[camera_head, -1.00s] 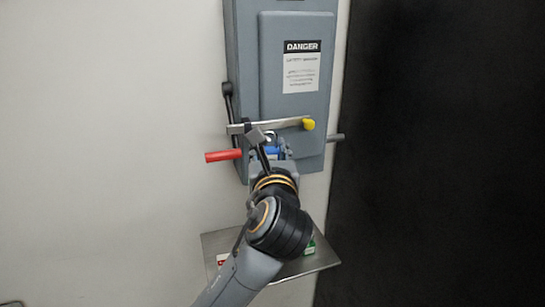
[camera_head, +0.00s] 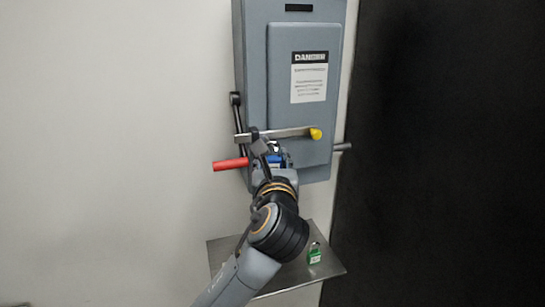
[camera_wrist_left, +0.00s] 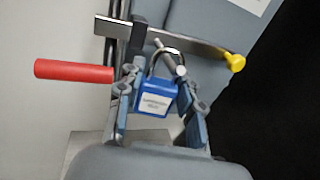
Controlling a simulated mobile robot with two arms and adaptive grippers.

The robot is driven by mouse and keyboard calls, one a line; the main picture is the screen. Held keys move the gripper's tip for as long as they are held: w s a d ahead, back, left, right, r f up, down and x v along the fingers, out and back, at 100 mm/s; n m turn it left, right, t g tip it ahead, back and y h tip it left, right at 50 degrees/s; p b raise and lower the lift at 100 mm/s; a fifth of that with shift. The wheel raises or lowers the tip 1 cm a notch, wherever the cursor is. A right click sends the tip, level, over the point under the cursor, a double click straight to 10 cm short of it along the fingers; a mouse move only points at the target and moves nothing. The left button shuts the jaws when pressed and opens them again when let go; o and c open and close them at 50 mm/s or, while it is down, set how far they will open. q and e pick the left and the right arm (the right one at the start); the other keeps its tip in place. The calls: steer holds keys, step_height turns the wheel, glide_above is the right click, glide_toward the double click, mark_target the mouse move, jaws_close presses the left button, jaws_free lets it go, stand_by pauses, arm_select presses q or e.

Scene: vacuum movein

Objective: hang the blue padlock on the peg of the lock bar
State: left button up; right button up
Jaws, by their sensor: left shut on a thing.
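The blue padlock (camera_wrist_left: 155,97) with a white label is upright between the fingers of my left gripper (camera_wrist_left: 160,112), which is shut on it. In the head view the blue padlock (camera_head: 274,159) is partly hidden by my left gripper (camera_head: 268,158). The lock bar (camera_wrist_left: 172,36) is a flat metal strip with a yellow knob (camera_wrist_left: 235,62) at its right end. The peg (camera_wrist_left: 170,57) sticks out below the bar, and its end overlaps the padlock's shackle. I cannot tell whether the peg passes fully through the shackle. My right gripper is not in view.
A grey box (camera_head: 290,120) with a danger label hangs on the white wall. A red handle (camera_head: 230,164) juts left close to my gripper. Below, a metal shelf (camera_head: 325,270) holds a green padlock (camera_head: 314,254). A black panel (camera_head: 440,150) fills the right side.

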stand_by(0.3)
arm_select(q)
steer(key=o, duration=1.3)
steer(key=shift+s, duration=0.1)
